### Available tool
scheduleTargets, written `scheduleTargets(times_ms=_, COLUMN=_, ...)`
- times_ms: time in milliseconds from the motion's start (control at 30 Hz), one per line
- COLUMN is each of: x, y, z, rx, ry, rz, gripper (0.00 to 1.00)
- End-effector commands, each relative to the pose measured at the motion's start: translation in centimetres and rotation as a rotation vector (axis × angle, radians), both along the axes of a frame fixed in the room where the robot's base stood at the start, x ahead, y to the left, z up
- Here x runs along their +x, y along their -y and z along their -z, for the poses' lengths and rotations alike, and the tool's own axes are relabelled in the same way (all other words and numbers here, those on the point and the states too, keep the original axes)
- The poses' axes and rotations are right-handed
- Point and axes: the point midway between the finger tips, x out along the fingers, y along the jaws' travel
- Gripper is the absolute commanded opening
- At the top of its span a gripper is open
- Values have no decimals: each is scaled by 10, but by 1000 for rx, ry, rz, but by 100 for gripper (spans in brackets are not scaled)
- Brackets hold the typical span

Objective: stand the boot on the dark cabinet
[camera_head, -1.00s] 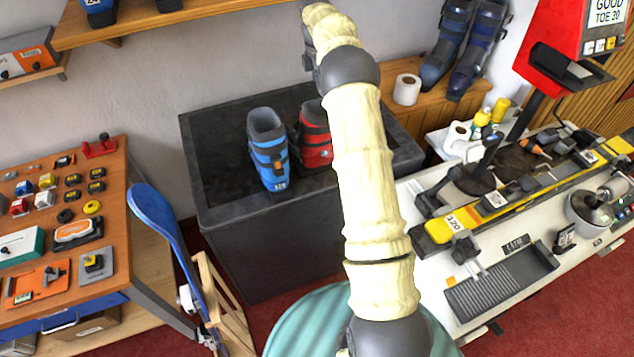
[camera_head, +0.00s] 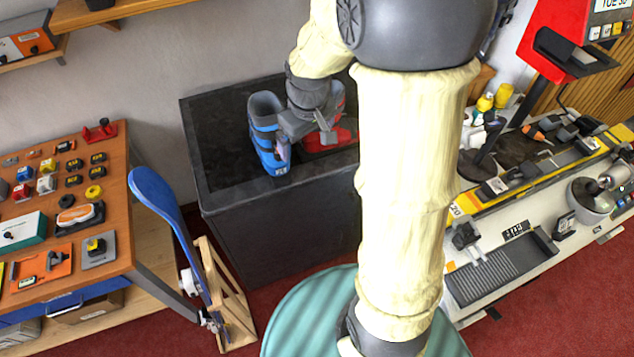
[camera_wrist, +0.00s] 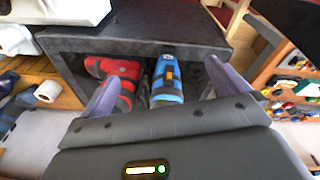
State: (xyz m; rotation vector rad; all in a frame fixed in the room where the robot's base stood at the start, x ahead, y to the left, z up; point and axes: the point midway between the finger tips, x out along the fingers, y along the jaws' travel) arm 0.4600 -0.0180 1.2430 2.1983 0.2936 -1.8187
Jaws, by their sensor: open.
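A blue boot (camera_head: 264,132) with an orange detail stands upright on the dark cabinet (camera_head: 285,222). A red boot (camera_head: 341,136) is just to its right on the same cabinet, largely hidden by my gripper and arm. My gripper (camera_head: 305,146) is open and reaches down over the cabinet by the two boots. Whether a finger touches either boot, I cannot tell.
A workbench (camera_head: 130,200) with small parts stands left of the cabinet, a blue ski-like piece (camera_head: 160,215) leaning beside it. A white bench (camera_head: 545,225) with machines is at the right. The cabinet's left top is clear.

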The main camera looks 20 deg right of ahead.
Motion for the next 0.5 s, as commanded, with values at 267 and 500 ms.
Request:
scheduleTargets(times_ms=267, x=-98, y=-18, z=17, rx=75, ry=38, rz=280, gripper=100)
scheduleTargets(times_ms=500, x=-113, y=-18, z=21, rx=89, ry=44, rz=333, gripper=100)
